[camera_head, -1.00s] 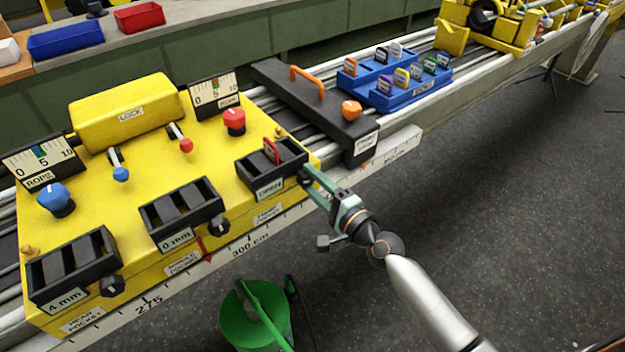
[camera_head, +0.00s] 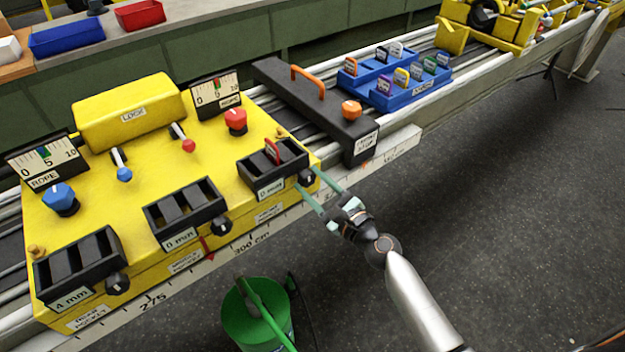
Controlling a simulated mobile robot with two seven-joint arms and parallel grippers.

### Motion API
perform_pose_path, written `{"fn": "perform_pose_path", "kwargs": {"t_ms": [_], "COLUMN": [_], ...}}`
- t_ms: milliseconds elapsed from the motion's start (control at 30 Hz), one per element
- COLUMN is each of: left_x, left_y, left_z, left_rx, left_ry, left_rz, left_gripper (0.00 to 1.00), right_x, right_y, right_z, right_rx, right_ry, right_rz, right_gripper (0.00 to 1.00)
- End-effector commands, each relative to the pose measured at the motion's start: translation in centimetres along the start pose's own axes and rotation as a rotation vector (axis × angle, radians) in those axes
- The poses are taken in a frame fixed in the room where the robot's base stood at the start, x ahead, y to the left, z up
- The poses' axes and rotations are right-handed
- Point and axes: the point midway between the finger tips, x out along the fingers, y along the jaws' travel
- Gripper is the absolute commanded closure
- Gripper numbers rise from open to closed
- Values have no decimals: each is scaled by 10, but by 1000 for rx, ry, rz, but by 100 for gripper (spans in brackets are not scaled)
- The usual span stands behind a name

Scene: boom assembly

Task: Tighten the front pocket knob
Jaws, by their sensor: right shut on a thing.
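The front pocket (camera_head: 255,172) is the black open box at the right end of the yellow boom block (camera_head: 120,190). A red-rimmed piece (camera_head: 272,151) stands in it, and its label seems to read 0 mm. The small black front pocket knob (camera_head: 306,177) sits at the pocket's near right corner. My right gripper (camera_head: 307,179) reaches it from the lower right. Its two green fingers lie on either side of the knob and are shut on it. The fingertips partly hide the block's edge. My left gripper is not in view.
Two more pockets with knobs sit left, the middle one (camera_head: 185,212) and the rear one (camera_head: 80,268). A black stop bar (camera_head: 325,115) with an orange handle crosses the rails to the right. A green bucket (camera_head: 245,325) stands below. The floor at right is clear.

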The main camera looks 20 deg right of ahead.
Motion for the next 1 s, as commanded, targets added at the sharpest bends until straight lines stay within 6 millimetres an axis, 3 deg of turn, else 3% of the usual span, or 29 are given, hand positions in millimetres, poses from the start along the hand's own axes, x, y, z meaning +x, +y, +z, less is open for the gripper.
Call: {"fn": "perform_pose_path", "kwargs": {"t_ms": [400, 967, 1000], "left_x": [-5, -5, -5], "left_y": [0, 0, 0], "left_z": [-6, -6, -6], "left_rx": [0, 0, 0], "left_ry": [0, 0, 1], "left_rz": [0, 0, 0], "left_gripper": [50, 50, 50], "right_x": [0, 0, 0], "right_y": [1, 1, 1], "right_z": [0, 0, 0], "right_rx": [197, 229, 229], "right_ry": [0, 0, 0], "right_rz": [0, 0, 0], "right_gripper": [100, 100, 46]}}
